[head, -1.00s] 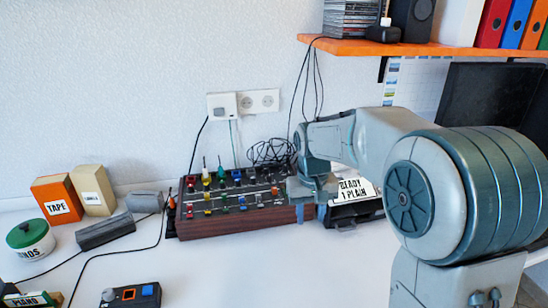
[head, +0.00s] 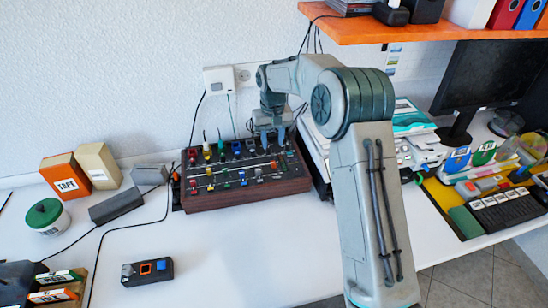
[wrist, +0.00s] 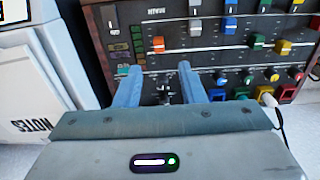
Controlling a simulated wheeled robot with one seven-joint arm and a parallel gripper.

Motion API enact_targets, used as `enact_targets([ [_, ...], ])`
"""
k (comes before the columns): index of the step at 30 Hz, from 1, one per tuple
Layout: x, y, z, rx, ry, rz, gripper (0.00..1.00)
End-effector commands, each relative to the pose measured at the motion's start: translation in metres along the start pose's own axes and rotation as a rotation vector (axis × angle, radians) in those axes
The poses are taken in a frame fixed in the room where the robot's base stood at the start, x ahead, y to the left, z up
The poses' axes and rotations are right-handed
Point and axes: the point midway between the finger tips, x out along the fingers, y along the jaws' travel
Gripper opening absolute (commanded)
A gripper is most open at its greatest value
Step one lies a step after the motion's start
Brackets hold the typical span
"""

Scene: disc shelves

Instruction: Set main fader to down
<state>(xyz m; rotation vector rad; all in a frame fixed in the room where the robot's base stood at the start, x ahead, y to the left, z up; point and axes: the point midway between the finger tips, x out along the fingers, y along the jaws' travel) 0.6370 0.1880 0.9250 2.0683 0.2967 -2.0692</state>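The mixer (head: 245,188), a dark wood-sided box with coloured knobs and fader caps, stands against the wall in the head view. Its panel (wrist: 178,12) fills the upper wrist view. A red-orange fader cap (wrist: 158,44) sits in a slot by a label too small to read surely; I cannot tell if it is the main fader. White (wrist: 195,27) and blue (wrist: 230,24) caps sit to its right. My gripper (wrist: 158,67) is open, fingers apart, over the mixer's back right end (head: 272,137). A small dark part (wrist: 163,92) shows between the fingers, with nothing visibly gripped.
A white item marked NOTES (wrist: 30,100) is close by the mixer's end. A grey block (head: 115,206) and a small button box (head: 147,271) lie left and in front. The front middle table is clear.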

Motion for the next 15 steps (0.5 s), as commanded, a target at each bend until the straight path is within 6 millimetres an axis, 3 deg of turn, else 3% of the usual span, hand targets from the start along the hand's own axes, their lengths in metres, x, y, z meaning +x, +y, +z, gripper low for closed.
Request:
enact_targets([
  [7, 0.053, 0.002, 0.001, 0.003, -0.004, 0.000, 0.36],
  [15, 0.084, 0.004, 0.000, 0.004, 0.000, 0.001, 0.36],
])
